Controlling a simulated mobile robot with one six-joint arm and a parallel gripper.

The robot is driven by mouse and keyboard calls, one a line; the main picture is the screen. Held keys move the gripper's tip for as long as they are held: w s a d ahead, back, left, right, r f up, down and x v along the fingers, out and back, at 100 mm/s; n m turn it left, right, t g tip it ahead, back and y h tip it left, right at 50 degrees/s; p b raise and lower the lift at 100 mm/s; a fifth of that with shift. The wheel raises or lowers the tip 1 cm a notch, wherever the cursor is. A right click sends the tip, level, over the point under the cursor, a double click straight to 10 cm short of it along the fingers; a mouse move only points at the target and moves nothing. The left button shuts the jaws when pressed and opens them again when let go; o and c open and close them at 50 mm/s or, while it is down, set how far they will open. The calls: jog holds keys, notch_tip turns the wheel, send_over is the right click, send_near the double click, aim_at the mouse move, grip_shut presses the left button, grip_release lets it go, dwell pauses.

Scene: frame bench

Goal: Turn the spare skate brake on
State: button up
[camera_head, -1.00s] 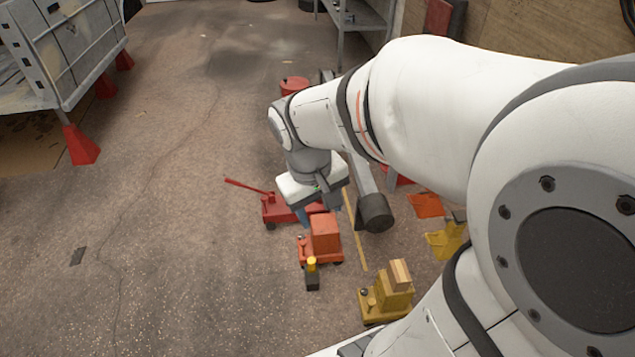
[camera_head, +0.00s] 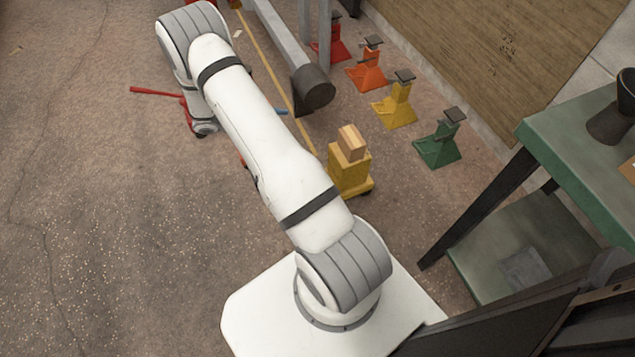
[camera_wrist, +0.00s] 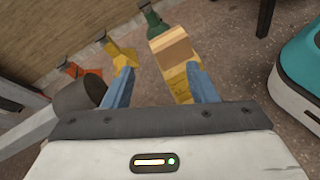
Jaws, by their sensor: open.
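A yellow skate (camera_head: 347,182) with a wooden block (camera_head: 352,143) on top stands on the floor just right of my arm in the head view. In the wrist view the yellow skate (camera_wrist: 180,85) and its block (camera_wrist: 172,46) lie beyond my gripper (camera_wrist: 160,68). Its blue fingers are apart with nothing held between them. An orange skate (camera_head: 243,161) is almost wholly hidden behind my arm, with only a sliver showing. No brake control can be made out in the current views, and which skate is the spare is unclear.
Red (camera_head: 330,48), orange (camera_head: 370,72), yellow (camera_head: 397,108) and green (camera_head: 440,148) stands line the right wall. A grey beam with a dark round end (camera_head: 314,90) passes close by. A red jack handle (camera_head: 155,91) sticks out left. A green table (camera_head: 560,125) stands right. The left floor is clear.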

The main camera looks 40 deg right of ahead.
jog(key=s+d+f+n+t+h+b, duration=0.1)
jog(key=d+f+n+t+h+b, duration=0.25)
jog(key=f, duration=1.45)
jog(key=s+f+n+t+h+b, duration=0.15)
jog(key=f+n+b, duration=0.45)
jog(key=f, duration=1.2)
jog(key=shift+m, duration=0.75)
jog(key=d+b, duration=0.3)
jog(key=d, duration=0.4)
jog(key=shift+s+d, duration=0.15)
jog(key=shift+s, duration=0.05)
jog(key=shift+c, duration=0.2)
